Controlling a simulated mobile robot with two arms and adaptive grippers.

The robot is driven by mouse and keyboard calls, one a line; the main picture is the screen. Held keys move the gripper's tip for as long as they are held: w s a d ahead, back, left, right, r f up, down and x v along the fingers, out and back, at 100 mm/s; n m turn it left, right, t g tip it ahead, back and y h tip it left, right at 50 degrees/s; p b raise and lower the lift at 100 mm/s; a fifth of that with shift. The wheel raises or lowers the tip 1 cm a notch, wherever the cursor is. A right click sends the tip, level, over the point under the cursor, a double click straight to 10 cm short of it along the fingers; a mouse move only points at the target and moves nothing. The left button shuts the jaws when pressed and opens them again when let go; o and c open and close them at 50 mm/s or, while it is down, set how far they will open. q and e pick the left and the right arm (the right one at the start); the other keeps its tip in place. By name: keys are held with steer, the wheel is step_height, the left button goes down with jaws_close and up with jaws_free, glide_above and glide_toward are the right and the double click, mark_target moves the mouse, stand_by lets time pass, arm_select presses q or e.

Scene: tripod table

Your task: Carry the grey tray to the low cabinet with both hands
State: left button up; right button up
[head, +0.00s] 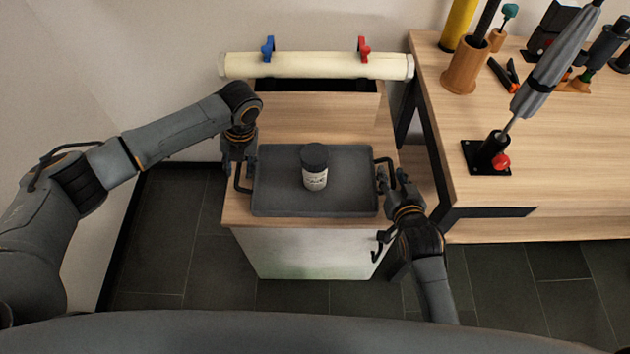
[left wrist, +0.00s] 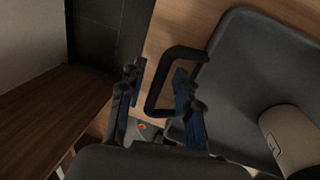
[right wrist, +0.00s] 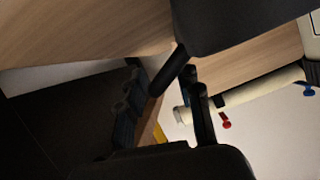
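The grey tray (head: 275,207) lies level over the wooden top of a low cabinet (head: 270,250) with a pale front; in the head view it appears to rest there. A small jar (head: 315,175) with a dark lid and a white label stands upright on it. My left gripper (head: 242,172) is at the left handle; in the left wrist view its fingers (left wrist: 157,78) stand apart, the handle (left wrist: 152,92) between them. My right gripper (head: 388,186) is at the right handle; in the right wrist view its fingers (right wrist: 168,82) also stand apart around the handle (right wrist: 170,72).
Behind the tray is a cream roll (head: 315,66) with a blue clip (head: 268,48) and a red clip (head: 363,48). A wooden workbench (head: 530,170) with tools stands close on the right. Dark tiled floor (head: 165,230) is clear at the left.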

steer(key=shift+s, duration=0.25)
arm_select(q)
steer(key=v, duration=1.1)
steer(key=shift+r, duration=0.25)
arm_select(e)
steer(key=v, duration=1.1)
steer(key=shift+s, duration=0.25)
steer(key=shift+d+r, duration=0.1)
steer(key=shift+r, duration=0.05)
